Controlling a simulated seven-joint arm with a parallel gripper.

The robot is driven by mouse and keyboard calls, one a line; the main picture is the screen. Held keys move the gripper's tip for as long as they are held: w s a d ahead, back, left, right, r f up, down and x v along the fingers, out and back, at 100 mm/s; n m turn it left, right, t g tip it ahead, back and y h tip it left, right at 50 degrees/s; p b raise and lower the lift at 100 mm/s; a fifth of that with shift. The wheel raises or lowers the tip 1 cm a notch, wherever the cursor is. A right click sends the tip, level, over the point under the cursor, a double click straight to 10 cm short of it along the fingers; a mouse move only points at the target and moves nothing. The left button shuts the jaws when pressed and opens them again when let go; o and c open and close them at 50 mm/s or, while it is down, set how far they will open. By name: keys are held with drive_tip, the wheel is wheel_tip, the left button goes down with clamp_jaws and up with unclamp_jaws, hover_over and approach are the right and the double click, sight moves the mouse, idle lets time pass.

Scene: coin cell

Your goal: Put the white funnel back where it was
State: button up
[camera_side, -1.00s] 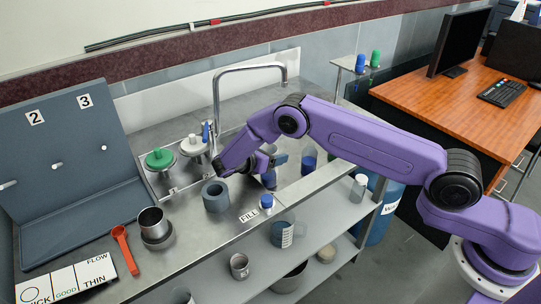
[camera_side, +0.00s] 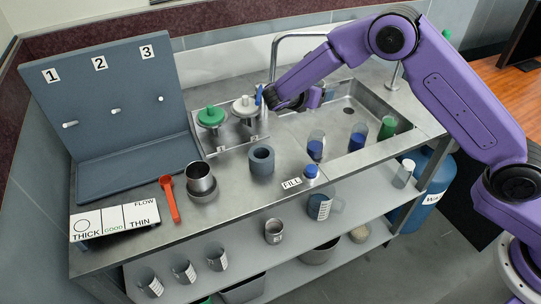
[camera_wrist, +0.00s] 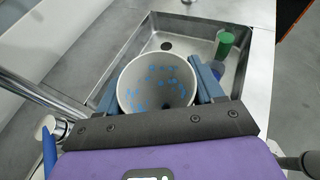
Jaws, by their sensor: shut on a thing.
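The white funnel (camera_wrist: 152,90) shows in the wrist view as a pale round cone with a wide mouth and blue droplets on its inner wall. My gripper (camera_wrist: 158,82) is shut on it, with one blue-grey finger on each side. In the side view my gripper (camera_side: 312,98) is above the left end of the sink, right of the white-topped part; the funnel is hidden there by my wrist. The blue-grey board (camera_side: 110,105) marked 1, 2 and 3 stands at the left, and its pegs (camera_side: 115,112) carry nothing.
A faucet (camera_side: 272,62) rises close behind my wrist. Green-topped (camera_side: 211,117) and white-topped (camera_side: 244,107) parts stand left.

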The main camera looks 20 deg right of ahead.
drive_tip(key=s+a+r+n+t+y, duration=0.5)
drive_tip(key=s+a+n+t+y, duration=0.15)
drive_tip(key=a+n, duration=0.2)
drive_tip(key=s+a+n+y, duration=0.3)
drive_tip(key=s+n+y, duration=0.3)
drive_tip(key=s+y, duration=0.3)
drive_tip(key=shift+h, duration=0.65)
drive_tip(key=shift+w+a+f, duration=1.2)
drive_tip(key=shift+w+f, duration=0.65)
drive_tip(key=shift+f, duration=0.3)
drive_tip(key=shift+w+a+f, duration=1.15)
drive_tip(key=shift+w+f, duration=0.75)
drive_tip(key=shift+f, duration=0.25)
drive_tip(key=shift+w+a+f, duration=1.2)
drive_tip(key=shift+w+f, duration=0.65)
drive_tip(key=shift+f, duration=0.3)
